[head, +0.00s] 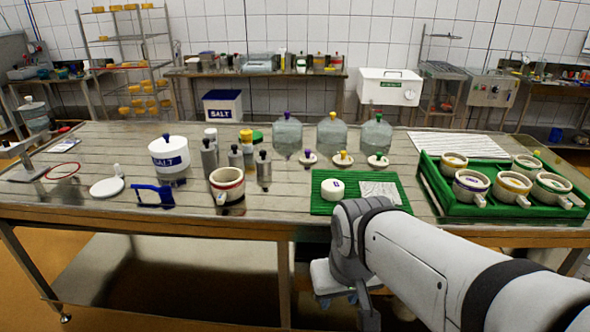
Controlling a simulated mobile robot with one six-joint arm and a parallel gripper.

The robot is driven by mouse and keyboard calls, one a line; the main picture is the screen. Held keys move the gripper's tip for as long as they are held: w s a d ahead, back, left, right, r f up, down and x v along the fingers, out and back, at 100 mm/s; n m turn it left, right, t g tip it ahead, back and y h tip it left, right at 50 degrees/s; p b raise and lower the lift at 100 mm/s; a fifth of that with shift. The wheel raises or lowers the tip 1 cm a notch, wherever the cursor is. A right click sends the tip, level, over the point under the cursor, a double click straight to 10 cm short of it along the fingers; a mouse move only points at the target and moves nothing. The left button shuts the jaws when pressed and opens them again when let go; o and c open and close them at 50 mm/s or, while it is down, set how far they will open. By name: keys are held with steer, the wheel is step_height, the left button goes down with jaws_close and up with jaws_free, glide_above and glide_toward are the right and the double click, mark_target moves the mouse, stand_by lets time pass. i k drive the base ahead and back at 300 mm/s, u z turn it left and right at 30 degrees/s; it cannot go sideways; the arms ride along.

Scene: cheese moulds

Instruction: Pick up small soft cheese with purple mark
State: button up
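A small round white cheese (332,189) sits on the left part of a green mat (322,208) near the table's front edge. A small dark mark shows on its top; its colour is hard to tell, possibly purple. My gripper (338,298) hangs low in front of the table edge, below and nearer than the mat, apart from the cheese. Arm links partly hide it, and its fingers are too unclear to tell whether they are open.
A green tray (436,193) holding several moulds stands to the right. Three small lids with coloured knobs (343,160) and three jars (332,135) stand behind.

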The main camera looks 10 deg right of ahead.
mark_target(333, 190)
steer(key=z, duration=0.05)
steer(key=i, duration=1)
steer(key=u, duration=0.1)
